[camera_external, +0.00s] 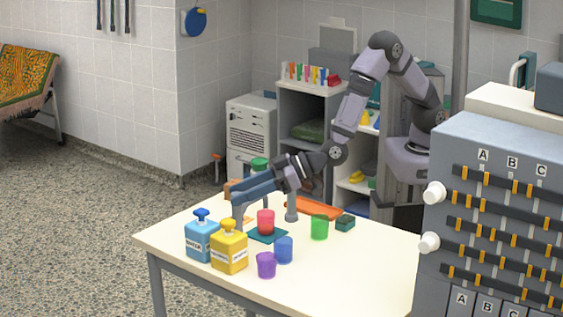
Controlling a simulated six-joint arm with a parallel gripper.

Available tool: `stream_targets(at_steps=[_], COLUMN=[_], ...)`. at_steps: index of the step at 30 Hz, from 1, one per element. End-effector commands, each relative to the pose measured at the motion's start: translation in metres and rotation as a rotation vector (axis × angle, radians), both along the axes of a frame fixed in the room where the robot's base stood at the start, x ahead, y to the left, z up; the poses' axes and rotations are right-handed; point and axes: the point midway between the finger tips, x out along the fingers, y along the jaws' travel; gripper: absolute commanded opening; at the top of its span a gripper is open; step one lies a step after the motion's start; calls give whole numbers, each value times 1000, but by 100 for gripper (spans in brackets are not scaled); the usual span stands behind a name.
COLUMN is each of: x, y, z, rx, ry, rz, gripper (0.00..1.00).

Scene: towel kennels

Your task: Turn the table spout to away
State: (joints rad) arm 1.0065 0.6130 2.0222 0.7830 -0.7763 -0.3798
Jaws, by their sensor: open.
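No part is marked as the table spout. The likeliest spouts in view are the pump heads of two bottles at the table's left. The blue bottle (202,243) has a blue pump head (201,214). The yellow bottle (229,252) stands in front of it with a yellow pump head (229,226). I cannot tell which way either spout points. My gripper (264,206) is open above the table, behind and right of the bottles, near a red cup (265,222) on a teal mat (270,239). I cannot tell whether it touches anything.
On the table (350,262) are a blue cup (284,249), a purple cup (266,265), a green cup (319,227), a dark green block (345,223) and an orange tray (311,207). A grey panel with knobs (500,220) stands at the right. The front right tabletop is clear.

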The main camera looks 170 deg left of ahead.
Motion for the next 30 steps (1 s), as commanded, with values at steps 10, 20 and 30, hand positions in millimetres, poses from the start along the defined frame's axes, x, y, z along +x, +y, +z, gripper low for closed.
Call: stream_targets(at_steps=[10, 20, 30], x=[0, 0, 0], y=[-15, -15, -15], z=[-6, -6, -7], rx=[0, 0, -1], ry=[0, 0, 0], rz=[0, 0, 9], gripper=[43, 12, 0])
